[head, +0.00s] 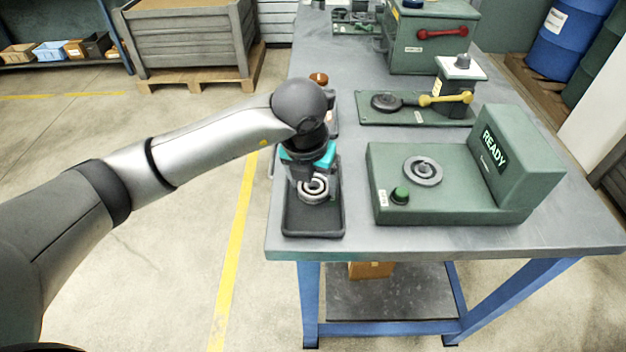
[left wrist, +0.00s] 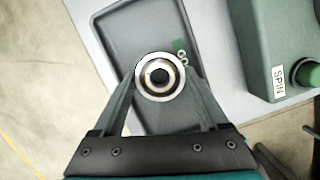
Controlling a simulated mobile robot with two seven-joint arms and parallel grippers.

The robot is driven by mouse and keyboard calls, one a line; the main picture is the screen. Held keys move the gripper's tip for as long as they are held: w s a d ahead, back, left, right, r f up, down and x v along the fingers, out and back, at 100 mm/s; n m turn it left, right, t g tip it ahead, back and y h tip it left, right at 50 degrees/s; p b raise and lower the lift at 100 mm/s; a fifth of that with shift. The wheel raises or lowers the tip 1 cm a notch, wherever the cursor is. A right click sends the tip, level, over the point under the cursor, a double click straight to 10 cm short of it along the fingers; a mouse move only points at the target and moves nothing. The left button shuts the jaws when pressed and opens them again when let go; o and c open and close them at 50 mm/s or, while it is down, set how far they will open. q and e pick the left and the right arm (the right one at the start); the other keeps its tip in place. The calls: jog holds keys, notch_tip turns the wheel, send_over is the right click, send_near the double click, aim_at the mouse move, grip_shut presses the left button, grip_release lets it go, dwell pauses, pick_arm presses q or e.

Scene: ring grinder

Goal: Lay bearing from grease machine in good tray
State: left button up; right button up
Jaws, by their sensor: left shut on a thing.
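My left gripper (head: 314,180) is shut on a bearing, a shiny metal ring with a dark centre. The bearing (head: 313,187) is over a dark grey tray (head: 314,229) at the table's front left; the gap between them is hard to judge. In the left wrist view the bearing (left wrist: 160,77) sits between the fingertips. My right gripper is out of view.
A green machine (head: 530,165) with a READY screen, a grey round seat and a green button stands right of the tray. Behind it is a green fixture (head: 440,112) with a yellow handle, then a green box (head: 430,50) with a red handle. The front table strip is clear.

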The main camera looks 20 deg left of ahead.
pick_arm(q)
jog(key=o, duration=1.4)
jog(key=shift+c, duration=0.2)
jog(key=shift+r+p, duration=0.2)
jog(key=shift+p, duration=0.1)
jog(key=p+v, duration=0.1)
jog(key=v, duration=1)
jog(key=shift+r+p, duration=0.4)
jog(key=shift+s, duration=0.1)
